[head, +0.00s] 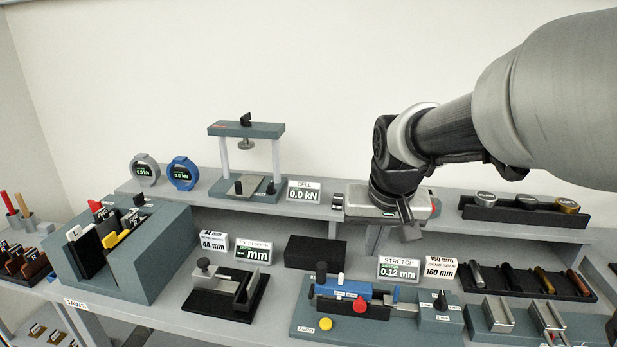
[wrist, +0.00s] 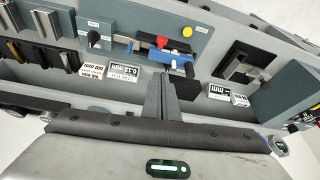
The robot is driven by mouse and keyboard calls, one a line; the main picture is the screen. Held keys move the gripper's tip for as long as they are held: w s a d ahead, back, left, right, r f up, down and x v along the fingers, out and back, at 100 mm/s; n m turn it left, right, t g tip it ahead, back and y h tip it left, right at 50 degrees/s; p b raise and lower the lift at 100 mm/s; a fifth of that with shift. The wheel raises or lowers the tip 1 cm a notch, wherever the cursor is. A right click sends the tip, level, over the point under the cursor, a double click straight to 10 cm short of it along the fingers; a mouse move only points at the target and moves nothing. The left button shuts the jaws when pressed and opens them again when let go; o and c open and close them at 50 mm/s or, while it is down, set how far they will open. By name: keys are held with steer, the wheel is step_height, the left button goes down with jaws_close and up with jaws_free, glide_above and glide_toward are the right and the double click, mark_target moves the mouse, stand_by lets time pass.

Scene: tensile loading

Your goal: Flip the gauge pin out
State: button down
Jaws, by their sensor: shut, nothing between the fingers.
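The stretch rig (head: 440,325) is a grey-green block at the front centre. It carries a blue carriage (head: 340,291) with a red knob (head: 360,304), a dark knob and a small white peg (head: 340,278). A small blue upright piece (head: 395,293) stands on its metal bar; I cannot tell which part is the gauge pin. In the wrist view the rig (wrist: 200,50) appears upside down, with the blue carriage (wrist: 172,58) beyond the fingertips. My gripper (head: 410,232) is shut and empty, above and behind the rig, apart from it. It also shows in the wrist view (wrist: 162,82).
The stretch display (head: 399,270) and a black block (head: 315,253) stand behind the rig. A small vise (head: 225,290) is to its left, racks of rods (head: 530,280) to its right. The raised shelf (head: 330,212) holds a press frame (head: 246,160).

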steer(key=b, duration=0.1)
glide_above(360, 300)
step_height(360, 300, down, 5)
steer(key=shift+w, duration=0.4)
steer(key=x, duration=0.5)
steer(key=b+x, duration=0.1)
steer(key=x, duration=0.3)
steer(key=shift+s+d+f, duration=0.1)
steer(key=shift+d+f, duration=0.1)
steer(key=shift+f, duration=0.25)
steer(key=shift+s+a+f, duration=0.1)
steer(key=shift+s+f, duration=0.45)
steer(key=shift+s, duration=0.2)
steer(key=shift+s+a+f, duration=0.15)
steer(key=shift+s+f, duration=0.45)
steer(key=shift+s, duration=0.15)
